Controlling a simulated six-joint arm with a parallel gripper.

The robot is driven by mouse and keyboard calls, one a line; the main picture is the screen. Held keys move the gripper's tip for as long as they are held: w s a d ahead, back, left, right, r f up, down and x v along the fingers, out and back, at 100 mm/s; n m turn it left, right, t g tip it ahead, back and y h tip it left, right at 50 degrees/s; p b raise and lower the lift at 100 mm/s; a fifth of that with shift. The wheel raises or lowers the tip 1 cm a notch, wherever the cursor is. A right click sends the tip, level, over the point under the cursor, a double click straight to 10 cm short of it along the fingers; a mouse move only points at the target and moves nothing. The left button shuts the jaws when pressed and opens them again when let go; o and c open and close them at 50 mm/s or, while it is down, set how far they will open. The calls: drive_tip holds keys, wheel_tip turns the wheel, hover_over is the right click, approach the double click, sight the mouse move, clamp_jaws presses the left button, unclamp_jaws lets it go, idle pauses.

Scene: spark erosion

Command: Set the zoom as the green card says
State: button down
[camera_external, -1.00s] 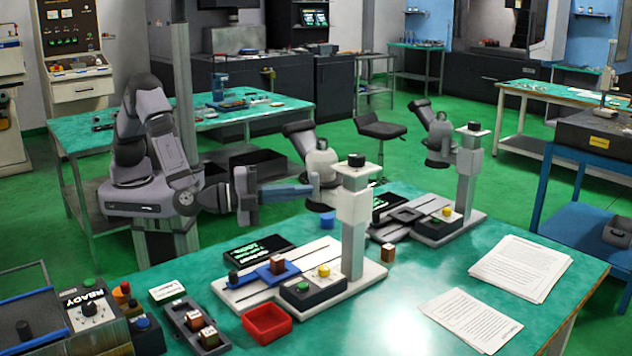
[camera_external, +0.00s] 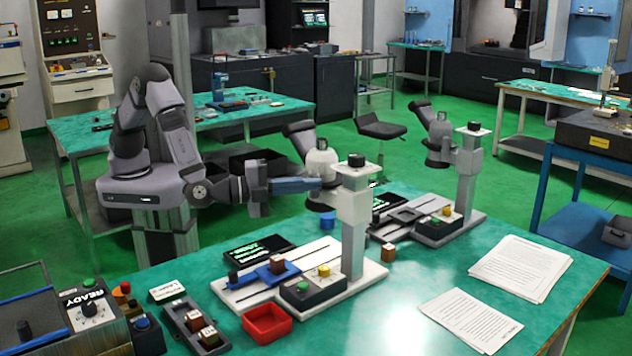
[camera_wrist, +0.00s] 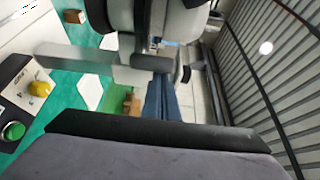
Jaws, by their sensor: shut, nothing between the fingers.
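My gripper (camera_external: 306,185) is shut and empty, its blue fingers pointing right at the nearer microscope head (camera_external: 321,166). In the wrist view the fingers (camera_wrist: 161,98) reach up to the pale and dark microscope body (camera_wrist: 168,22); I cannot tell whether they touch it. The head is held by a white carriage on a grey column (camera_external: 354,235) with a black knob (camera_external: 356,160) on top. A small white card with a green edge (camera_external: 166,291) stands at the table's left; its text is too small to read. Any zoom marking is not readable.
The white microscope base carries a blue stage (camera_external: 275,272) with a brown block and a button box (camera_external: 312,293). A dark screen with green text (camera_external: 258,249) lies behind. A second microscope (camera_external: 440,140) stands farther right. A red tray (camera_external: 267,323) is in front; papers (camera_external: 520,267) lie right.

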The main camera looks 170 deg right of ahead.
drive_tip(key=d+p, duration=0.1)
drive_tip(key=s+d+p, duration=0.1)
drive_tip(key=shift+d, duration=0.3)
drive_tip(key=shift+w, duration=0.15)
idle(0.3)
drive_tip(key=w+b+v, duration=0.1)
drive_tip(key=b+v, duration=0.1)
drive_tip(key=v, duration=0.7)
idle(0.5)
drive_tip(key=shift+w, duration=0.1)
